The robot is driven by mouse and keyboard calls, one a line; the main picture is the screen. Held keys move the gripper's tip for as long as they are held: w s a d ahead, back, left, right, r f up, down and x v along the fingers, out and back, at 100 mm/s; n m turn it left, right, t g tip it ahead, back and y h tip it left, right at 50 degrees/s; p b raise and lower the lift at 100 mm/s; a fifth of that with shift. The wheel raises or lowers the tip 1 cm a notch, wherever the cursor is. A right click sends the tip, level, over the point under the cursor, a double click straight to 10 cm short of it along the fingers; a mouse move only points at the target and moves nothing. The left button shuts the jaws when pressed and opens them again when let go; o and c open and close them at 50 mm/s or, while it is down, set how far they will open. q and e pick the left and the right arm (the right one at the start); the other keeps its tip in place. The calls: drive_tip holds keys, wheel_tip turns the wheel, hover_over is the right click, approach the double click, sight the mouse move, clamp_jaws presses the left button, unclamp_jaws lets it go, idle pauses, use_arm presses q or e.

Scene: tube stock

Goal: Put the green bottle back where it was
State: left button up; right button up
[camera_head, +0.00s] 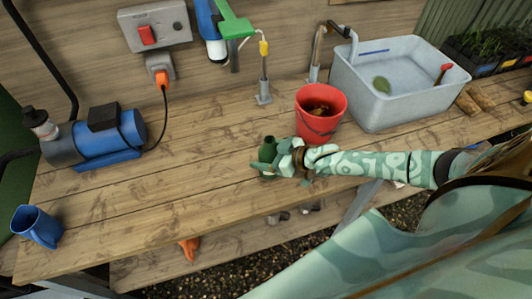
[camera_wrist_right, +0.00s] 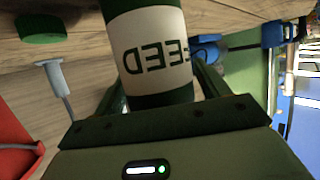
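The green bottle (camera_head: 267,149) stands about upright over the bench, left of and in front of the red bucket. In the right wrist view the bottle (camera_wrist_right: 155,55) has a white label with black letters, seen upside down. My right gripper (camera_head: 276,160) reaches in from the right and has its fingers on both sides of the bottle, apparently closed on it. The gripper hides part of the bottle in the head view. Whether the bottle's base touches the bench is hard to tell. My left gripper is in neither view.
A red bucket (camera_head: 322,113) is close behind the right gripper. A tap post (camera_head: 264,80) and a grey basin (camera_head: 394,92) stand along the back. The bench (camera_head: 165,195) between is clear. A green disc (camera_wrist_right: 40,27) lies on wood.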

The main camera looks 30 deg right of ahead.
drive_tip(key=shift+r, duration=0.2)
drive_tip(key=p+v, duration=0.3)
drive_tip(key=v, duration=0.9)
drive_tip(key=shift+a, duration=0.15)
